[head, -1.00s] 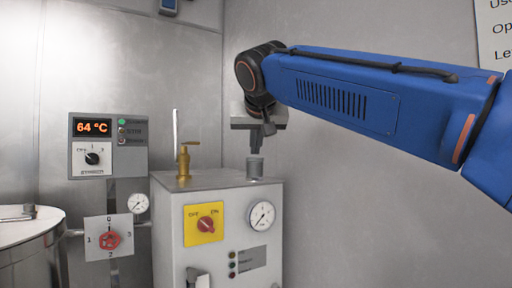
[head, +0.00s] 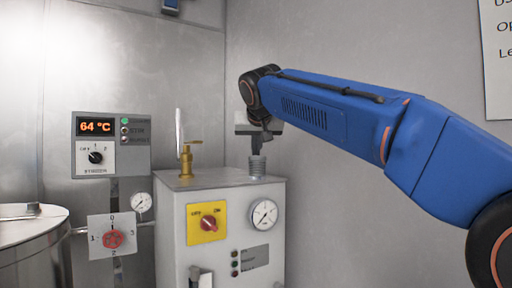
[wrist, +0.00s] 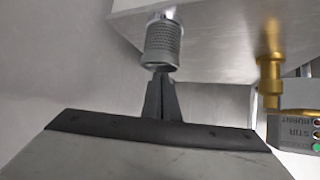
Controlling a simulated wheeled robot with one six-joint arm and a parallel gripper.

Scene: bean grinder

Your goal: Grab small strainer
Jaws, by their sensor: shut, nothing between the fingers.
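The small strainer (head: 257,168) is a grey, ribbed cylinder standing upright on top of the white machine (head: 228,182). In the wrist view, the strainer (wrist: 164,45) shows a perforated side and an open rim facing my fingers. My gripper (head: 262,149) is directly above the strainer in the head view, pointing down. In the wrist view, my gripper (wrist: 161,79) has its dark fingers together and empty. The fingertips are right at the strainer's rim; I cannot tell whether they touch it.
A brass valve (head: 186,160) with an upright white rod stands left of the strainer. The machine front has a yellow switch plate (head: 206,223) and a gauge (head: 264,214). A control box (head: 110,145) and a metal drum (head: 35,245) are at left. Grey walls close the corner behind.

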